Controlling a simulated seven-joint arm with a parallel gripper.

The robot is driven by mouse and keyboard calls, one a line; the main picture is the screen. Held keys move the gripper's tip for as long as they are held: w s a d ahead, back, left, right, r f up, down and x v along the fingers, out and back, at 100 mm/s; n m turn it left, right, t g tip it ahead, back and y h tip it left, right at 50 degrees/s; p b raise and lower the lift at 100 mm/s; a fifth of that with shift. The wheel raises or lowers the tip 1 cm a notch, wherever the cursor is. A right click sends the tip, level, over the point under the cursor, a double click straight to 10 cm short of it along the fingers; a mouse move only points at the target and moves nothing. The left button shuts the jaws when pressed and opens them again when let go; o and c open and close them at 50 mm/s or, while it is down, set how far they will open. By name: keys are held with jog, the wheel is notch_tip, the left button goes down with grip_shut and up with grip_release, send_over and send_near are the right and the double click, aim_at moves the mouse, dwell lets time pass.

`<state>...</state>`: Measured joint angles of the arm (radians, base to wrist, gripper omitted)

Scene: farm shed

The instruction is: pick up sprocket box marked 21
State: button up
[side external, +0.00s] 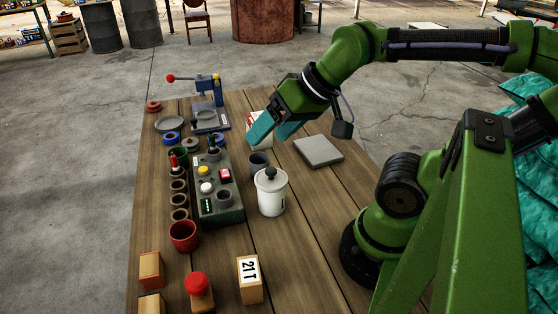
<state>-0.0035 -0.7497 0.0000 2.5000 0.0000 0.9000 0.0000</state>
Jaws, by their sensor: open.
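The sprocket box (250,280) is a small wooden-coloured block with a white label reading "21T". It stands upright near the front of the wooden table, in the lower middle of the side view. My gripper (268,132) has teal fingers and is open. It hangs over the far half of the table, well away from the box, beyond the white lidded jar. I see nothing held between the fingers. A red and white item behind the fingers is partly hidden.
A white jar (271,194) with a dark knob stands between my gripper and the box. A grey control panel (217,190) with buttons is left of it. A red-topped block (198,291) stands just left of the box. A flat grey slab (318,151) lies to the right.

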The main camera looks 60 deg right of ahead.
jog(key=a+f+g+y, duration=0.1)
jog(key=a+f+g, duration=0.4)
jog(key=a, duration=0.2)
jog(key=m+g, duration=0.4)
jog(key=m, duration=0.2)
send_near(251, 266)
jog(key=x, duration=0.8)
jog(key=shift+x, duration=2.9)
jog(key=shift+w+a, duration=0.1)
jog(key=shift+a, duration=0.05)
jog(key=c, duration=1.1)
